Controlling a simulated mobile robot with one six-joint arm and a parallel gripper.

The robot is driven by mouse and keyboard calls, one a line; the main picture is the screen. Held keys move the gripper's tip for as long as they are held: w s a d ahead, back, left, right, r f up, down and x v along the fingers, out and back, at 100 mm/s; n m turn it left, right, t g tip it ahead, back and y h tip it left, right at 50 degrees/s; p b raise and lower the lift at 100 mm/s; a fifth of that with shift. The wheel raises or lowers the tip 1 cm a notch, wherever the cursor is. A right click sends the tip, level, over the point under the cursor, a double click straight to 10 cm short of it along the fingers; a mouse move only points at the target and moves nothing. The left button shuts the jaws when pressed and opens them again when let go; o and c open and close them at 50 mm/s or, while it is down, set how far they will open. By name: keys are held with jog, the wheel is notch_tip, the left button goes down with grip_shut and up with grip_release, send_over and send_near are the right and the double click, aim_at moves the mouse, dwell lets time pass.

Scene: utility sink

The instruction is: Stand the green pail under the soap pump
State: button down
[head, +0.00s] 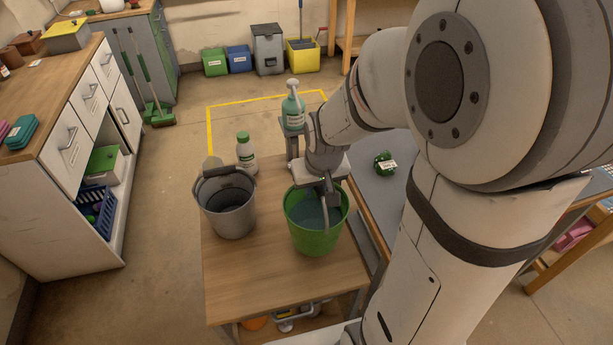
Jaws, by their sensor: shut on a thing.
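The green pail (304,240) is upright at the right part of the wooden table, with a bluish-grey inside. My gripper (326,212) reaches down at its far right rim and is shut on the pail; the fingertips are partly hidden. The soap pump (293,112), a teal bottle with a pale pump head, stands behind the pail on a raised grey stand (292,144). The pail is in front of the stand and a little right of it. I cannot tell whether its base touches the tabletop.
A grey bucket (229,220) stands left of the pail, with a white green-capped bottle (246,155) behind it. A green object (385,163) lies on the grey surface at right. The wooden tabletop (255,285) is clear in front.

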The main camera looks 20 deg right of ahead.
jog(key=w+f+p, duration=0.3)
jog(key=w+p, duration=0.1)
jog(key=w, duration=1)
jog(key=shift+w+f, duration=0.2)
jog(key=shift+w, duration=0.05)
jog(key=shift+d+f, duration=0.1)
jog(key=shift+f, duration=0.05)
jog(key=c, duration=1.3)
grip_release()
jog(key=shift+s, duration=0.1)
